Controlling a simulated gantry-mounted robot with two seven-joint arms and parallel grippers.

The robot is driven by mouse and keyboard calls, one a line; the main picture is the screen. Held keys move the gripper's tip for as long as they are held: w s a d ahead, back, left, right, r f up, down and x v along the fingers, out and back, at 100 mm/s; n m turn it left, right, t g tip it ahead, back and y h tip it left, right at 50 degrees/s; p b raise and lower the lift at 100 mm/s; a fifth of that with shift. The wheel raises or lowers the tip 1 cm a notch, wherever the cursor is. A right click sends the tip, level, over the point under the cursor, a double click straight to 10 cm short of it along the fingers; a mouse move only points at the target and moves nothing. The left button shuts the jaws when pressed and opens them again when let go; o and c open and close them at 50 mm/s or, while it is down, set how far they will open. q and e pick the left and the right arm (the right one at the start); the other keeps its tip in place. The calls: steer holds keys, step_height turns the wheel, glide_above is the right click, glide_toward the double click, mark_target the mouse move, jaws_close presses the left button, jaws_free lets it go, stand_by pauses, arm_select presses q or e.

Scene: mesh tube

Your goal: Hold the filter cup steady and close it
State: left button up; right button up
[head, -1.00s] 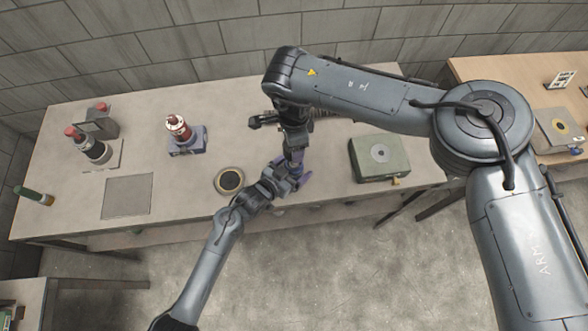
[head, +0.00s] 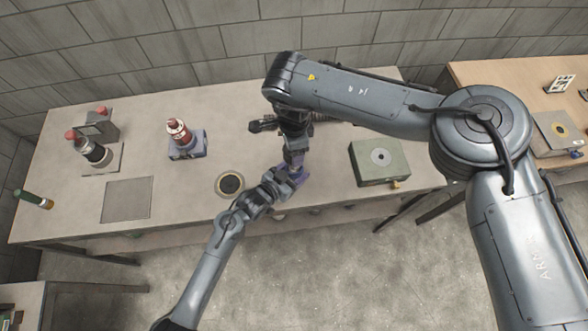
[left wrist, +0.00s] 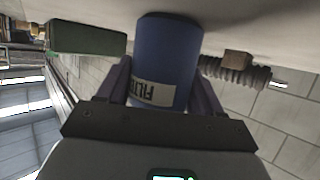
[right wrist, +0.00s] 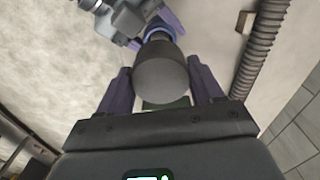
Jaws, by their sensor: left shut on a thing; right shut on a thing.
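The blue filter cup (left wrist: 165,55) with a pale label stands between the purple fingers of my left gripper (left wrist: 163,82) in the left wrist view, shut on it. My right gripper (right wrist: 162,85) comes down from above and is shut on a grey round lid (right wrist: 162,78). Past the lid, a blue rim of the cup (right wrist: 157,34) and my left fingers show close by. Whether the lid is seated cannot be told. In the head view my left gripper (head: 302,174) meets the right one, and the arms mostly hide cup and lid.
A green box (head: 380,160) stands to the right on the table (head: 80,215). A round black-and-gold disc (head: 230,184) lies left of the grippers. A red-topped item on a blue base (head: 187,142) stands farther left. A ribbed hose (right wrist: 262,45) lies behind.

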glide_above(294, 173)
steer(key=w, duration=0.2)
steer(key=shift+w+f, duration=0.1)
steer(key=shift+f, duration=2.35)
steer(key=shift+f, duration=0.15)
steer(key=shift+f, duration=0.75)
steer(key=shift+f, duration=0.5)
steer(key=o, duration=1)
steer(key=shift+r, duration=0.1)
steer(key=shift+r, duration=2.1)
